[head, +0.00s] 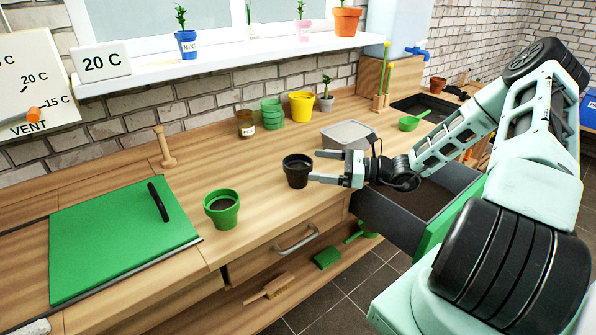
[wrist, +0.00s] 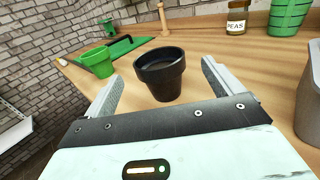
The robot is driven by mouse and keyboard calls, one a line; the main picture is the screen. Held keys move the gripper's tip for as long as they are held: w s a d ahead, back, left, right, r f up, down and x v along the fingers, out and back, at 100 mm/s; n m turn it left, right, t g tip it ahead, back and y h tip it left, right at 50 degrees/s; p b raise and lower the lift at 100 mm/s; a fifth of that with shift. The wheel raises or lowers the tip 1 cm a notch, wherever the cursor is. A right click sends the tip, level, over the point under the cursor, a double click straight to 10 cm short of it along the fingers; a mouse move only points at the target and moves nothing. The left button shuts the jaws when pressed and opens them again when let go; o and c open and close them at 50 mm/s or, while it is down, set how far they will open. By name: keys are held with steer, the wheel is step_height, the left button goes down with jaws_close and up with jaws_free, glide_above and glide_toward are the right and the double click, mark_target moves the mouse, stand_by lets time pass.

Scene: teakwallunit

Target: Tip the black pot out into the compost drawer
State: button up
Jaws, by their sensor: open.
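The black pot (head: 297,171) stands upright on the wooden worktop, near its front edge. In the wrist view the black pot (wrist: 161,74) is ahead of my gripper, roughly between the lines of the two fingers, with dark contents low inside its rim. My gripper (head: 313,166) is open and empty, its fingertips pointing left at the pot; whether they touch it I cannot tell. It also shows in the wrist view (wrist: 160,80). The compost drawer (head: 388,222) is pulled out below the worktop, under my arm, with dark compost inside and a green front.
A green pot (head: 222,212) with soil stands left of the black pot. A labelled jar (head: 245,123), stacked green pots (head: 272,115) and a yellow pot (head: 301,106) line the back. Worktop around the black pot is clear.

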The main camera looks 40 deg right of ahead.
mark_target(302, 163)
steer(key=shift+p+x, duration=0.65)
steer(key=shift+x, duration=2.15)
steer(key=shift+s+a, duration=0.1)
steer(key=c, duration=1.1)
